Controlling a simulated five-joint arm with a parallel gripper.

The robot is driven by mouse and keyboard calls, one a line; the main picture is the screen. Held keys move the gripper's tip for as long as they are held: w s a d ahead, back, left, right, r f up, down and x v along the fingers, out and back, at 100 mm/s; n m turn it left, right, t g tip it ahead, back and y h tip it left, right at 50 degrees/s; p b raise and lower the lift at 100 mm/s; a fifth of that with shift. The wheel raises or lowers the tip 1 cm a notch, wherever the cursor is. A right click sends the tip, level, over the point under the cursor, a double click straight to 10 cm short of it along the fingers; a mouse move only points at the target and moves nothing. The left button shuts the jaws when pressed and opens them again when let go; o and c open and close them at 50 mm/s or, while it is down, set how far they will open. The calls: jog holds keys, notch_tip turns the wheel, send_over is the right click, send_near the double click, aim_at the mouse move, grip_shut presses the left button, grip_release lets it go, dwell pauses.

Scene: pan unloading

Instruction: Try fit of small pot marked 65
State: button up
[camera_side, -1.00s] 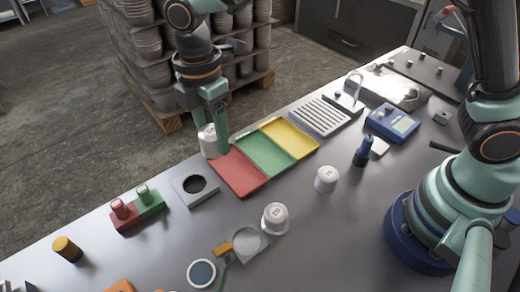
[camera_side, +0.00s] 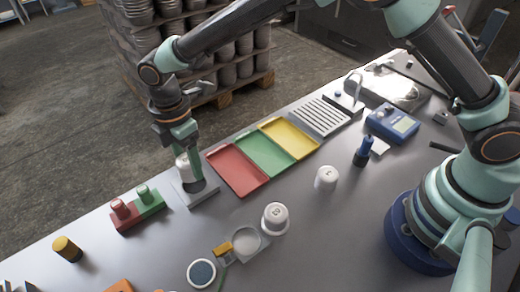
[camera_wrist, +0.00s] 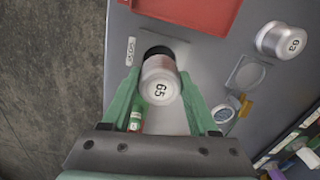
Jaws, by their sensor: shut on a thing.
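My gripper (camera_side: 186,160) is shut on the small white-grey pot marked 65 (camera_wrist: 160,82), which sits between the green fingers (camera_wrist: 161,104) in the wrist view. The pot also shows in the side view (camera_side: 183,168), roughly upright. It is at the grey block with a round hole (camera_side: 200,193), over the hole area. In the wrist view a dark arc of the hole (camera_wrist: 160,49) shows past the pot's edge; the pot hides the rest. I cannot tell whether the pot's lower end is inside the hole or just above it.
Red (camera_side: 236,168), green (camera_side: 263,153) and yellow (camera_side: 291,137) trays lie right of the block. A red and green two-knob piece (camera_side: 139,208) stands to its left. Two other pots stand to the right, one (camera_side: 326,178) alone, one (camera_side: 275,217) nearer. The bench between is clear.

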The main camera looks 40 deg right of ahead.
aim_at(192, 174)
jog(key=shift+f, duration=1.55)
jog(key=shift+f, duration=0.7)
dwell(0.8)
dwell(0.5)
jog(key=o, duration=1.5)
jog(key=shift+r, duration=0.1)
notch_tip(192, 174, up, 12)
